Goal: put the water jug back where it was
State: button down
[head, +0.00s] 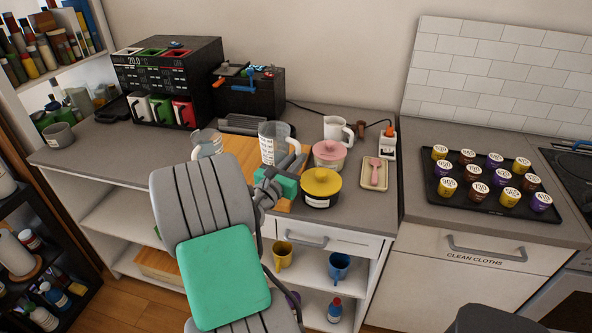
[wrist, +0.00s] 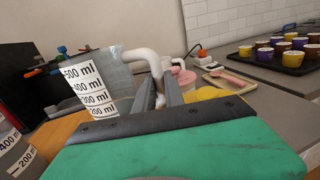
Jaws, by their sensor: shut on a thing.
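A clear measuring jug (head: 270,147) with a printed scale and a pale handle is at the wooden board on the counter. In the wrist view the jug (wrist: 92,90) shows marks up to 500 ml. My gripper (head: 292,163) is shut on its handle; the fingers (wrist: 167,88) reach it from the near side. I cannot tell whether the jug's base touches the board. A second measuring jug (head: 205,142) stands to its left, and its edge shows in the wrist view (wrist: 15,152). I cannot tell what either jug contains.
A yellow-lidded pot (head: 321,183) and a pink-lidded pot (head: 329,153) are close to the right of my gripper. A white jug (head: 336,130) stands behind them. A dark machine (head: 249,98) stands behind the jugs. The wooden board (head: 240,152) lies beneath.

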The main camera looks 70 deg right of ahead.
jog(key=shift+f, duration=1.4)
jog(key=shift+f, duration=0.1)
jog(key=shift+f+b, duration=0.35)
jog(key=shift+f, duration=0.05)
jog(key=shift+f, duration=0.1)
jog(key=c, duration=1.4)
grip_release()
